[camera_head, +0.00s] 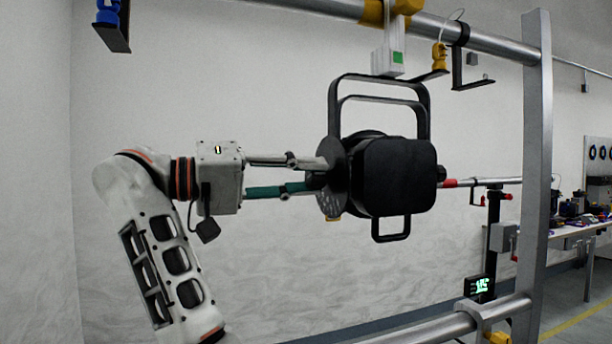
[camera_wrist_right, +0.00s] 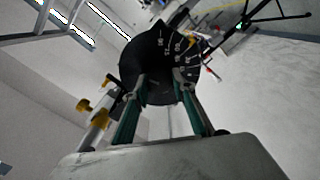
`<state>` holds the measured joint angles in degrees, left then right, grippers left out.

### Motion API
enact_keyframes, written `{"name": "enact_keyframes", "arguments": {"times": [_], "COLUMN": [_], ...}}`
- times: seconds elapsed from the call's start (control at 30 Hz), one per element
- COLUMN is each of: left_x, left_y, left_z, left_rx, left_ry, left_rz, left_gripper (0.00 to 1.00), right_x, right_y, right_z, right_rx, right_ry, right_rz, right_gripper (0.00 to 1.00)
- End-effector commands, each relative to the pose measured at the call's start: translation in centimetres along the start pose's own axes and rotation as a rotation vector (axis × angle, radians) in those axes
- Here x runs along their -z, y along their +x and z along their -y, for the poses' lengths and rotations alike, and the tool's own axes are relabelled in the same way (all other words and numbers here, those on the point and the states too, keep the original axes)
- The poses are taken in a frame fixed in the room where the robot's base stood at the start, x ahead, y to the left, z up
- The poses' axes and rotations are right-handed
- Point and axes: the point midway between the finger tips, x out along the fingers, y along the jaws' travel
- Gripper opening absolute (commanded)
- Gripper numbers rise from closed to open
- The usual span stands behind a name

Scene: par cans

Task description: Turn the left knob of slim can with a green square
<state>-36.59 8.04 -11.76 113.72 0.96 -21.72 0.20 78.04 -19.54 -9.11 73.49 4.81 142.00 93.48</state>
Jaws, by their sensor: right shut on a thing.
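The slim black can (camera_head: 398,178) hangs in its yoke (camera_head: 333,107) from the upper rail. A green square (camera_head: 398,57) marks the pale block above it. My right gripper (camera_head: 320,178) comes in from the left and is shut on the can's left knob (camera_head: 315,181). The fingers hide much of the knob. In the right wrist view, the right gripper's fingers (camera_wrist_right: 164,88) reach both sides of the dark knob, in front of a black disc with white scale marks (camera_wrist_right: 140,58). My left gripper is not in view.
The upper rail (camera_head: 475,42) and an upright post (camera_head: 536,180) stand to the right. A lower rail (camera_head: 425,331) crosses the bottom. A bench (camera_head: 575,230) stands farther back.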

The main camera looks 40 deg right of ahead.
Motion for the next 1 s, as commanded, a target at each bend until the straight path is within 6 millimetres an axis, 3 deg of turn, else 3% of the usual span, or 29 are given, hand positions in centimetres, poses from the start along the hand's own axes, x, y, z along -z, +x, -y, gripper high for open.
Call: {"name": "enact_keyframes", "arguments": {"times": [0.73,0.77,0.8,1.0], "left_x": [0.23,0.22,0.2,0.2], "left_y": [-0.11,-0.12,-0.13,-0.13], "left_z": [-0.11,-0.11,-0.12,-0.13], "left_rx": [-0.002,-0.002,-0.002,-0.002], "left_ry": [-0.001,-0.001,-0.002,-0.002], "left_rz": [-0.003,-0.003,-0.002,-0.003], "left_gripper": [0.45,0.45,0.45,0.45], "right_x": [0.08,0.07,0.07,0.03], "right_y": [0.04,0.04,0.04,0.02], "right_z": [-0.32,-0.32,-0.32,-0.17], "right_rx": [-0.005,-0.005,-0.005,-0.003], "right_ry": [-0.085,-0.085,-0.085,-0.085], "right_rz": [0.0,0.0,0.0,0.0], "right_gripper": [0.04,0.31,0.41,0.42]}}
